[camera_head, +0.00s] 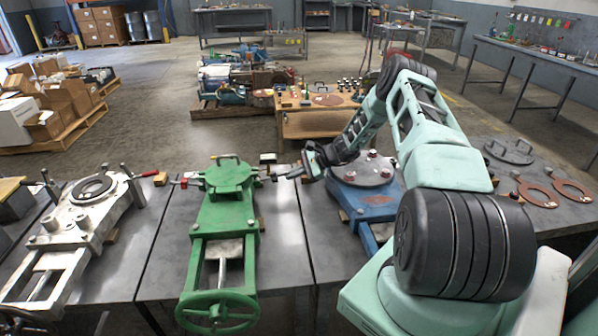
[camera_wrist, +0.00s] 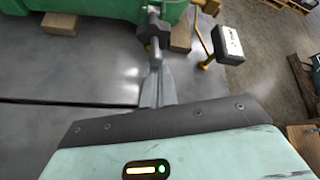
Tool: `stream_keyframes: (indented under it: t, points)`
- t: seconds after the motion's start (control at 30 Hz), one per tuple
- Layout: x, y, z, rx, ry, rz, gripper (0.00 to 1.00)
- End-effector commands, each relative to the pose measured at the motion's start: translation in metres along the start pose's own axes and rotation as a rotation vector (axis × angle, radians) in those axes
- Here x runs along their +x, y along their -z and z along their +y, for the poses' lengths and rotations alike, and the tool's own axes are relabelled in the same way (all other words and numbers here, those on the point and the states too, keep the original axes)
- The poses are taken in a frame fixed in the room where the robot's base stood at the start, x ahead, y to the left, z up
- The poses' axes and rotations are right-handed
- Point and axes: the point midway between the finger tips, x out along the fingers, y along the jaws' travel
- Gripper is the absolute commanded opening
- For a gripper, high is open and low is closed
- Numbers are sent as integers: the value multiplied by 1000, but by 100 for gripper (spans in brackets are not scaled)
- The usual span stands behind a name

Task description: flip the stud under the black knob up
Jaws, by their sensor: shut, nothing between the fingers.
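A green valve body (camera_head: 222,195) with a handwheel lies on the middle table. On its right side a stud with a dark knob (camera_wrist: 152,30) sticks out towards my gripper. In the wrist view the green body (camera_wrist: 105,8) is behind it at the top. My gripper (camera_head: 292,173) reaches in from the right, just right of the green body. In the wrist view its grey fingers (camera_wrist: 157,72) are together, with their tips right at the knob end. I cannot tell whether they touch it. The fingers hide part of the stud end.
A black-and-white block on a yellow stem (camera_wrist: 228,44) stands right of the stud, close to the fingers. A wooden block (camera_wrist: 60,24) sits at the green body's edge. A white valve (camera_head: 85,215) is left, a blue one (camera_head: 365,205) right.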

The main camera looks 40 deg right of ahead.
Motion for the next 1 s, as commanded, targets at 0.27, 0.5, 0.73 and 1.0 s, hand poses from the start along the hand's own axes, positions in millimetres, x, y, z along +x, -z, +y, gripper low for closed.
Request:
stream_keyframes:
  t: [0.27,0.5,0.73,1.0]
  points:
    - [0,0,0,0,0,0,0]
    - [-2,-6,-4,-7,-14,28,0]
    - [-4,-9,-4,-12,-32,63,0]
    - [-9,-22,-12,-30,-75,151,0]
